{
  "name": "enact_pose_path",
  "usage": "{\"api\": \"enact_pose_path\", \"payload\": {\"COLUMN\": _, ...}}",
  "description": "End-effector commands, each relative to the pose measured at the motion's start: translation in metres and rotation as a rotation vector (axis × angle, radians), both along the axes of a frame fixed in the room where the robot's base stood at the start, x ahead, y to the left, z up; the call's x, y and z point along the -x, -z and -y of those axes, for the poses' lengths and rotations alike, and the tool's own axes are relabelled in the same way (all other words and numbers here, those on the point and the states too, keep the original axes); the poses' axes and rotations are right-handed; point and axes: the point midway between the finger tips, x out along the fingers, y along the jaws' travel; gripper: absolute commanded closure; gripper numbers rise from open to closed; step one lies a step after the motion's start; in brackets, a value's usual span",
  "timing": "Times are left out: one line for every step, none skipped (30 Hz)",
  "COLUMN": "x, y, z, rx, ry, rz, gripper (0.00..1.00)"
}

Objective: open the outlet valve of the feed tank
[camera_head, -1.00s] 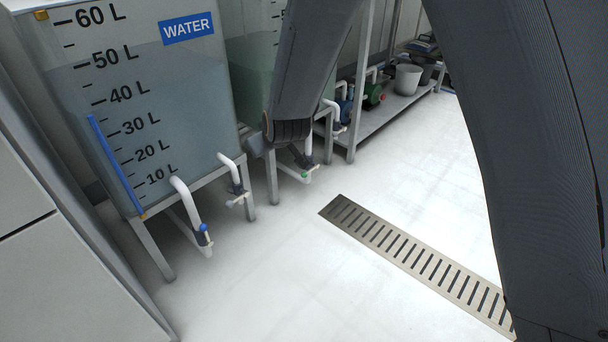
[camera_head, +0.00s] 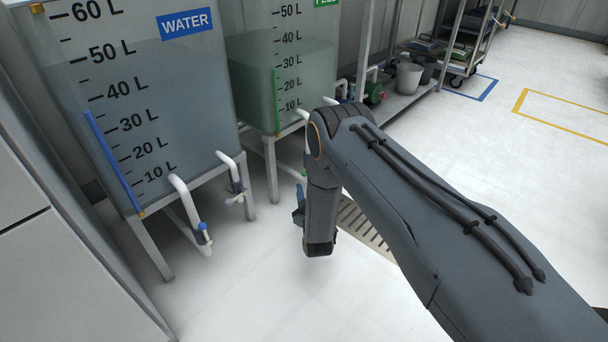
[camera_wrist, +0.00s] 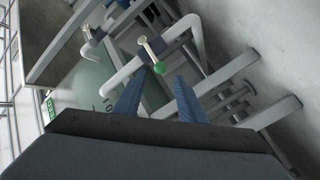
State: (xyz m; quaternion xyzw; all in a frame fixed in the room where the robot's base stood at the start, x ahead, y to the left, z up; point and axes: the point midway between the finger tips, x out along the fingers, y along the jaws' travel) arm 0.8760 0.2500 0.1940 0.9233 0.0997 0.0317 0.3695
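The feed tank (camera_head: 290,70) stands right of the water tank in the head view, with a green label and scale and greenish liquid. My arm hides its lower outlet there. In the wrist view, its outlet valve (camera_wrist: 150,52) sits on a white pipe (camera_wrist: 185,25), with a pale lever ending in a green knob. My gripper (camera_wrist: 157,80) is open, its two blue fingers apart and empty. The green knob appears just beyond the gap between the fingertips; I see no contact.
The water tank (camera_head: 150,110) has a blue-handled outlet valve (camera_head: 203,233) and a second pipe valve (camera_head: 236,192). Metal stand legs (camera_head: 271,170) are close to my gripper. A floor drain (camera_head: 365,228) lies behind my arm. A shelf with grey buckets (camera_head: 408,77) stands farther back. The foreground floor is clear.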

Motion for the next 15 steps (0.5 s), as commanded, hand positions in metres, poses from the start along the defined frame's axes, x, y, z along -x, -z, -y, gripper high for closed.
{"api": "enact_pose_path", "payload": {"x": 0.001, "y": 0.003, "z": 0.002, "rx": 0.003, "ry": 0.002, "rz": 0.009, "gripper": 0.63}}
{"api": "enact_pose_path", "payload": {"x": 0.000, "y": 0.004, "z": 0.003, "rx": 0.004, "ry": 0.004, "rz": 0.013, "gripper": 0.63}}
{"api": "enact_pose_path", "payload": {"x": -0.001, "y": 0.005, "z": 0.003, "rx": 0.006, "ry": 0.004, "rz": 0.018, "gripper": 0.63}}
{"api": "enact_pose_path", "payload": {"x": -0.004, "y": 0.005, "z": 0.003, "rx": 0.005, "ry": 0.005, "rz": 0.020, "gripper": 0.63}}
{"api": "enact_pose_path", "payload": {"x": -0.007, "y": 0.005, "z": 0.002, "rx": 0.006, "ry": 0.005, "rz": 0.021, "gripper": 0.63}}
{"api": "enact_pose_path", "payload": {"x": -0.011, "y": 0.005, "z": 0.001, "rx": 0.006, "ry": 0.004, "rz": 0.022, "gripper": 0.63}}
{"api": "enact_pose_path", "payload": {"x": -0.016, "y": 0.005, "z": 0.000, "rx": 0.006, "ry": 0.004, "rz": 0.021, "gripper": 0.63}}
{"api": "enact_pose_path", "payload": {"x": -0.020, "y": 0.006, "z": -0.001, "rx": 0.005, "ry": 0.004, "rz": 0.020, "gripper": 0.63}}
{"api": "enact_pose_path", "payload": {"x": -0.027, "y": 0.005, "z": -0.002, "rx": 0.005, "ry": 0.004, "rz": 0.022, "gripper": 0.63}}
{"api": "enact_pose_path", "payload": {"x": -0.032, "y": 0.005, "z": -0.003, "rx": 0.005, "ry": 0.003, "rz": 0.021, "gripper": 0.63}}
{"api": "enact_pose_path", "payload": {"x": -0.036, "y": 0.006, "z": -0.005, "rx": 0.005, "ry": 0.003, "rz": 0.021, "gripper": 0.63}}
{"api": "enact_pose_path", "payload": {"x": -0.042, "y": 0.006, "z": -0.006, "rx": 0.005, "ry": 0.003, "rz": 0.021, "gripper": 0.63}}
{"api": "enact_pose_path", "payload": {"x": -0.047, "y": 0.006, "z": -0.007, "rx": 0.005, "ry": 0.003, "rz": 0.020, "gripper": 0.63}}
{"api": "enact_pose_path", "payload": {"x": -0.051, "y": 0.006, "z": -0.008, "rx": 0.005, "ry": 0.003, "rz": 0.020, "gripper": 0.63}}
{"api": "enact_pose_path", "payload": {"x": -0.056, "y": 0.006, "z": -0.009, "rx": 0.005, "ry": 0.003, "rz": 0.020, "gripper": 0.63}}
